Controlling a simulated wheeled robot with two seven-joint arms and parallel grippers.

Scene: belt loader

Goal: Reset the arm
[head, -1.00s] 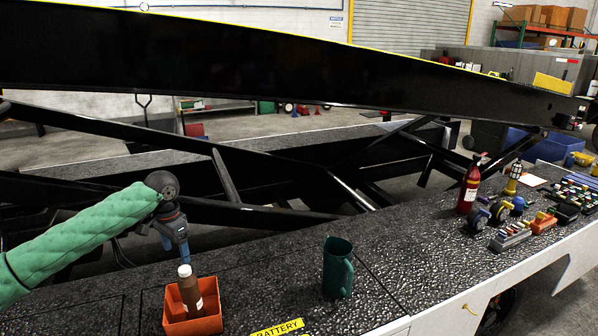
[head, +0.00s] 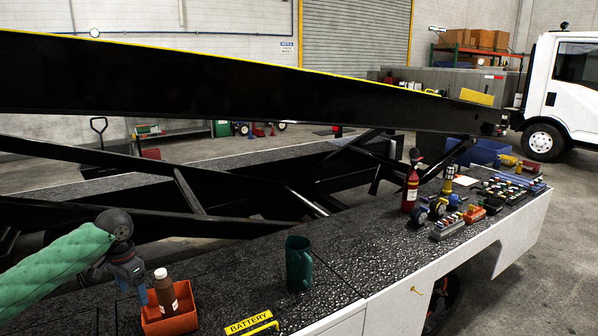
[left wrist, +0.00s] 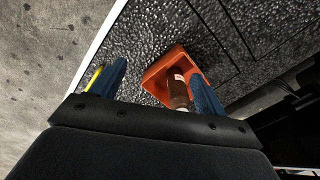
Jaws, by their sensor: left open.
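My left arm, in a green sleeve, comes in from the left in the head view. My left gripper (head: 139,286) points down just left of an orange bin (head: 170,319). A brown bottle with a white cap (head: 166,292) stands in that bin. In the left wrist view my left gripper's two blue fingers (left wrist: 158,88) are apart with nothing held between them. The orange bin (left wrist: 157,73) and the bottle (left wrist: 178,91) show beyond the fingers, near the right one. My right gripper is in neither view.
A dark green mug (head: 299,264) stands on the loader's black textured deck (head: 350,262). A red bottle (head: 410,188) and several tools and small parts are farther right. The loader's black beam (head: 250,92) slants above the deck. A white truck (head: 565,90) is at the back right.

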